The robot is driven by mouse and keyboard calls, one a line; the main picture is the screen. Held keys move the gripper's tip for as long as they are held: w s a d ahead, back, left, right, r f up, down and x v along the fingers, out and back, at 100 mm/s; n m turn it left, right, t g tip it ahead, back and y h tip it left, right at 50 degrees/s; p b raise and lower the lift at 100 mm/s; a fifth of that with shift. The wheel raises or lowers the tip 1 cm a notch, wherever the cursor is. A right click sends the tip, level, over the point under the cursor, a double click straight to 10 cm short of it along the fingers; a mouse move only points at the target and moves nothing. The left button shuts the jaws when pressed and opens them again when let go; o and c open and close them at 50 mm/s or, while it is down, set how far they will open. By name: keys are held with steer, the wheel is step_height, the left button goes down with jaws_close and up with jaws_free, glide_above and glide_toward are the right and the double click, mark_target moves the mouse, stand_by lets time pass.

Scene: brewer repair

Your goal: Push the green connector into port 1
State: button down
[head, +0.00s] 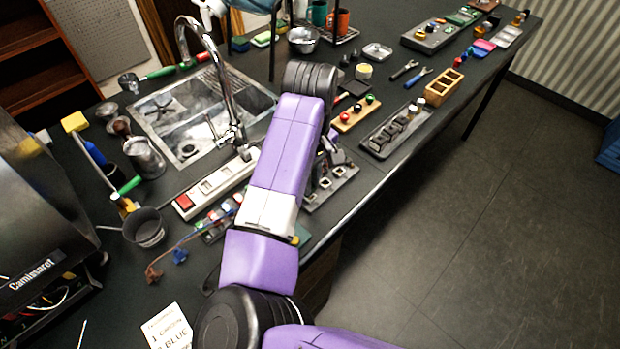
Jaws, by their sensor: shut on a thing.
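The brewer (38,235), a dark machine marked "Camissaret", stands at the left edge. Its open lower front shows loose wires (50,300); port 1 cannot be made out there. A blue connector (180,256) and a reddish-brown connector (153,274) lie on the counter on thin wires. I cannot make out the green connector. My purple arm crosses the middle of the view and hides the counter behind it. My gripper is hidden behind the arm, so its fingers and anything in them do not show.
A white card (168,328) with partly readable lettering lies at the front. A dark cup (144,228), a white power strip (215,187) and the sink (190,115) are nearby. A grey block with dark sockets (397,131) stands right of my arm.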

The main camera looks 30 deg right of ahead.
steer(key=shift+f+p, duration=0.6)
steer(key=shift+p, duration=0.15)
stand_by(1.9)
steer(key=c, duration=1.3)
jaws_free()
steer(key=shift+c, duration=0.2)
step_height(320, 180, up, 8)
steer(key=shift+f, duration=0.1)
